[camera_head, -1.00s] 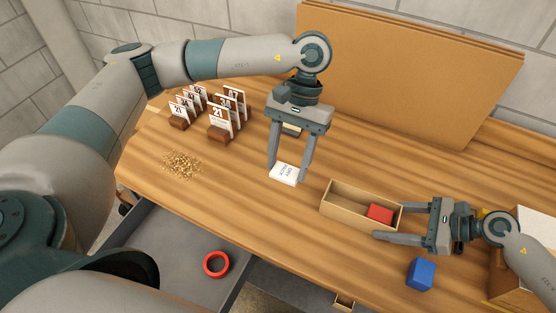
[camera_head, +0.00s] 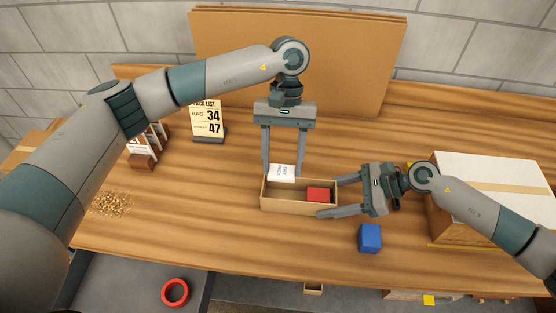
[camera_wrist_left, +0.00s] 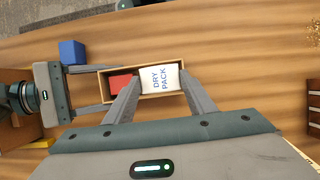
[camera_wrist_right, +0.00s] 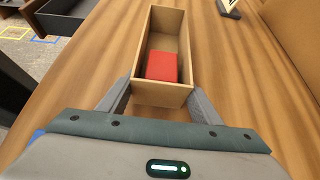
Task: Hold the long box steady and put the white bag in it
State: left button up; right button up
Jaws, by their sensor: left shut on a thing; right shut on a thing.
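The long box (camera_head: 285,206) is an open wooden tray on the table, with a red block (camera_head: 318,195) inside its right part. The white bag (camera_head: 281,172), printed "DRY PACK" in the left wrist view (camera_wrist_left: 159,79), is held between the fingers of my left gripper (camera_head: 283,172). The bag appears above the box's left end; the right wrist view shows none of it inside the box (camera_wrist_right: 167,95). My right gripper (camera_head: 328,192) is shut on the box's right end, one finger along each long side.
A blue block (camera_head: 370,238) stands right of the box, near my right gripper. A large carton (camera_head: 490,185) is further right. A pack list sign (camera_head: 207,122), numbered cards (camera_head: 146,150) and a grain pile (camera_head: 111,203) are left. A red ring (camera_head: 175,292) lies in the drawer below.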

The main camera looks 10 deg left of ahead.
aim_at(282, 172)
pick_arm(q)
jog(key=shift+f, duration=0.1)
jog(key=shift+f, duration=1.9)
jog(key=shift+f, duration=0.3)
jog(key=o, duration=1.1)
jog(key=v, duration=1.2)
dwell(0.3)
